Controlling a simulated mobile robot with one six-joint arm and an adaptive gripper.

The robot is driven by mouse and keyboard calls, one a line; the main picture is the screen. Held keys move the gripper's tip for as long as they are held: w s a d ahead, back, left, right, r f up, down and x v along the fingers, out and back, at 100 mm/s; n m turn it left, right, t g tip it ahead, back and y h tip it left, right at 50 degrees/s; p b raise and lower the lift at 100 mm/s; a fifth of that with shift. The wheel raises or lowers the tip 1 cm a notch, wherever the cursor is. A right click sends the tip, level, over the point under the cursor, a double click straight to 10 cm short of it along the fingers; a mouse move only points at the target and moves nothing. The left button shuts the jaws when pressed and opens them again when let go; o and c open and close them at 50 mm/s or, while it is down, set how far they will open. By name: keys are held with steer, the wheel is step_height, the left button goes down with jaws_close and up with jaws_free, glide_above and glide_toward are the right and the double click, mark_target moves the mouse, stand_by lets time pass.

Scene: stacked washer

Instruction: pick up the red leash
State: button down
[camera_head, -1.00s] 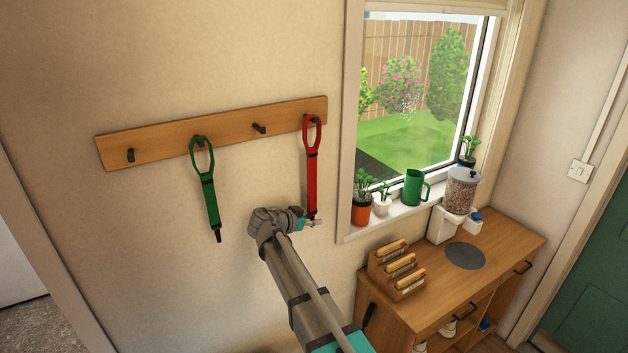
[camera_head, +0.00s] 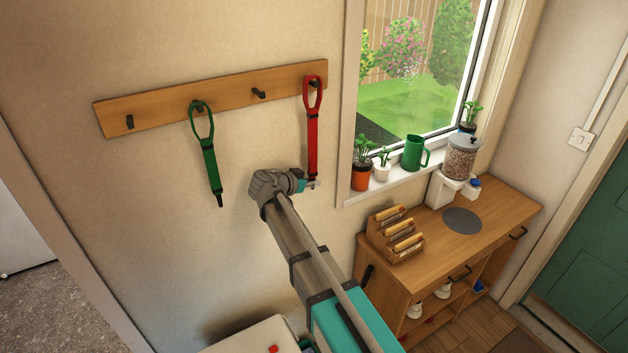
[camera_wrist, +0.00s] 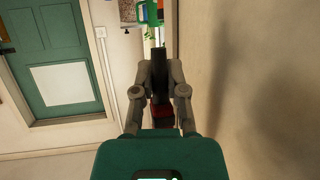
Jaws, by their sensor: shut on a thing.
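The red leash (camera_head: 312,135) hangs by its loop from the rightmost hook of the wooden wall rack, with its strap straight down the wall. My gripper (camera_head: 312,184) is at the strap's dark lower end and is shut on it. In the wrist view, my gripper (camera_wrist: 160,97) has its fingers close together, with part of the red leash (camera_wrist: 160,109) showing between them. The fingers hide the rest of the leash there.
A green leash (camera_head: 212,165) hangs further left on the wooden rack (camera_head: 230,97). The window sill with potted plants and a green jug (camera_head: 414,153) is to the right. A wooden cabinet (camera_head: 480,240) with a letter holder (camera_head: 395,234) stands below it.

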mark_target(309, 165)
step_height(309, 165, up, 6)
steer(key=p, duration=0.5)
steer(key=shift+p, duration=0.3)
steer(key=s+d, duration=1.1)
steer(key=s, duration=0.5)
steer(key=shift+s+f+b, duration=0.1)
steer(key=shift+f+b, duration=0.1)
steer(key=shift+b, duration=0.1)
